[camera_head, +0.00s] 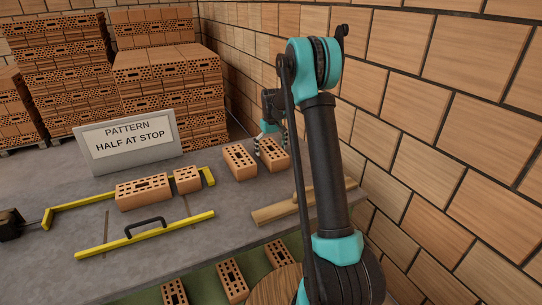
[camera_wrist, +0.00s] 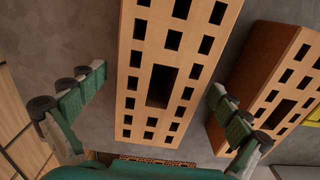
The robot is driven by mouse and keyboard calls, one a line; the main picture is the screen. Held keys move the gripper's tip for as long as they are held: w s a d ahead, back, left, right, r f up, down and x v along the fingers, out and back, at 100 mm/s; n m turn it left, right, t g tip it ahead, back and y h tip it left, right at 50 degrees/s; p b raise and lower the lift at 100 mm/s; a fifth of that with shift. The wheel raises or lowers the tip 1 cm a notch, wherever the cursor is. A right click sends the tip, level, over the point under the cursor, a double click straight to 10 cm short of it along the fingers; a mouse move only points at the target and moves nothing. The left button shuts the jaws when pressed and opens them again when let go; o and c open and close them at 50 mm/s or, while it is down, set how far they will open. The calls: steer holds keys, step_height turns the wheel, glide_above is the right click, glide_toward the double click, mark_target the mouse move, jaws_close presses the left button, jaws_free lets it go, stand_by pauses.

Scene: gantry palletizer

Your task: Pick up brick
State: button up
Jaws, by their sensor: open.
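Two perforated orange bricks stand side by side on the grey table, left of my arm in the head view. The right one (camera_head: 274,157) is nearer the wall, and the left one (camera_head: 240,163) is just beside it. My gripper (camera_head: 271,139) is over the far end of the right brick. In the wrist view my open gripper (camera_wrist: 150,92) has one finger on each side of this brick (camera_wrist: 140,105), with gaps visible on both sides. The right finger is near the gap to the other brick (camera_wrist: 240,95). Finger height relative to the brick is unclear.
A yellow stop frame (camera_head: 150,234) holds a full brick (camera_head: 143,193) and a shorter piece (camera_head: 187,179). A sign (camera_head: 127,141) reads "PATTERN HALF AT STOP". A wooden strip (camera_head: 277,212) lies near the table edge. Brick stacks (camera_head: 170,90) stand behind; a wall (camera_head: 440,110) rises right.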

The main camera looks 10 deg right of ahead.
mark_target(271, 148)
steer(key=shift+f, duration=0.9)
steer(key=c, duration=1.9)
steer(key=shift+r, duration=0.1)
step_height(271, 148, up, 20)
